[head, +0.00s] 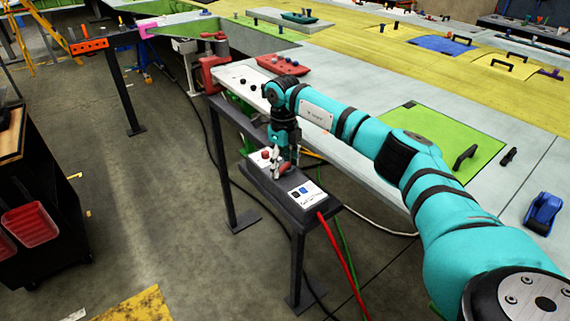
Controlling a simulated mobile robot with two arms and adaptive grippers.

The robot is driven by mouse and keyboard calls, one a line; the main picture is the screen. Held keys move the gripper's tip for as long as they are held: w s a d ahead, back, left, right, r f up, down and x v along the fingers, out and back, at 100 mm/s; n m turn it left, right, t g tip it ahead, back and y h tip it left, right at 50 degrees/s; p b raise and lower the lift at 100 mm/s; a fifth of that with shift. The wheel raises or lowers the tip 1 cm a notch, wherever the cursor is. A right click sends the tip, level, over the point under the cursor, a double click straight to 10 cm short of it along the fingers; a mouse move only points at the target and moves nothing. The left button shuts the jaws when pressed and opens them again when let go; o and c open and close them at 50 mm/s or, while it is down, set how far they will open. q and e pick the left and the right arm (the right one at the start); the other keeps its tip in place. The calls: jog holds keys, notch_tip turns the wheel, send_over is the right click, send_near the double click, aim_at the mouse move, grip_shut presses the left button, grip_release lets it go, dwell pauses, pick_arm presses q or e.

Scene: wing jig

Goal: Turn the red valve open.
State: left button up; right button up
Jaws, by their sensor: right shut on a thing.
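The red valve (285,168) is a small red piece on top of a dark control box (262,181), which sits on a narrow dark stand. My right arm reaches in from the right, and its gripper (281,166) points down at the box. The right gripper is shut on the red valve, and its fingers hide part of it. How far the valve is turned cannot be made out. Another small red piece (265,155) shows on the box just left of the gripper. My left gripper is not in view.
A labelled white panel (305,194) is on the near end of the box. Red and green hoses (341,250) hang from that end. The large wing jig table (380,205) lies behind and to the right. A dark cart with red bins (31,224) stands left; the floor between is open.

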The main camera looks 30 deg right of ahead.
jog(key=shift+w+r+m, duration=0.1)
jog(key=shift+w+m, duration=0.1)
jog(key=shift+m, duration=0.6)
jog(key=shift+w+m, duration=0.15)
jog(key=shift+m, duration=0.65)
jog(key=o, duration=1.2)
notch_tip(320, 180, up, 12)
jog(key=shift+a+f, duration=0.1)
